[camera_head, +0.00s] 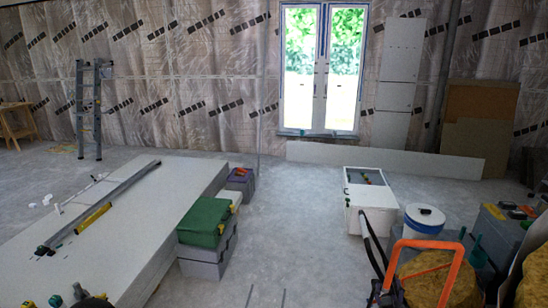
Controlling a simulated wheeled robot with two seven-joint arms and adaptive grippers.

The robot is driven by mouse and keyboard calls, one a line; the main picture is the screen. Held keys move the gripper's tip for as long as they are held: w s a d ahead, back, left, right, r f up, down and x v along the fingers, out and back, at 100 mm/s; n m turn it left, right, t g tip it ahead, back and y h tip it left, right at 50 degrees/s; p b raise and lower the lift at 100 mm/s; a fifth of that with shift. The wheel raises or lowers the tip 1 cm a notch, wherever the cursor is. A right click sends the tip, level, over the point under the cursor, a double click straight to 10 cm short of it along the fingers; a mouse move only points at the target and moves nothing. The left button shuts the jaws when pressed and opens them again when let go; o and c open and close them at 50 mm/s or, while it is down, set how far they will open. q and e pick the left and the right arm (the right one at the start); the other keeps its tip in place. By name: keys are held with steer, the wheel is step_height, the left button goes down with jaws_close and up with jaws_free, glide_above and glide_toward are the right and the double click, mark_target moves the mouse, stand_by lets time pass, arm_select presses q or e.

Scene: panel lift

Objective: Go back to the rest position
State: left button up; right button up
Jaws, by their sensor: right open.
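My right gripper (385,288) is the dark shape low in the head view, right of centre, at the bottom edge. It is open and I see nothing held in it. An orange tube frame (432,244) shows close beside it on the right, and I cannot tell whether they touch. My left gripper is not in view.
A white panel stack (120,235) with a level and tools fills the left. Green and grey toolboxes (204,222) stand beside it. A white cabinet (372,190), a white bucket (424,220) and insulation are at right. The middle floor (290,225) is clear.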

steer(key=s+a+f+n+g+y, duration=0.1)
steer(key=s+a+f+g+y, duration=0.25)
steer(key=a+f, duration=0.55)
steer(key=s+a+f+g+y, duration=0.3)
steer(key=s+a+f, duration=0.2)
steer(key=a+f, duration=0.45)
steer(key=s+a+f+g+y, duration=0.1)
steer(key=s+a+f+g, duration=0.1)
steer(key=s+a, duration=0.2)
steer(key=s+a+f+n+g+y, duration=0.1)
steer(key=s+a, duration=0.4)
steer(key=s, duration=0.6)
steer(key=s+a+f+g+y, duration=0.1)
steer(key=s+a+f+g, duration=0.3)
steer(key=s, duration=0.4)
steer(key=shift+a+g+y, duration=0.35)
steer(key=shift+a+g, duration=0.25)
steer(key=shift+g, duration=0.15)
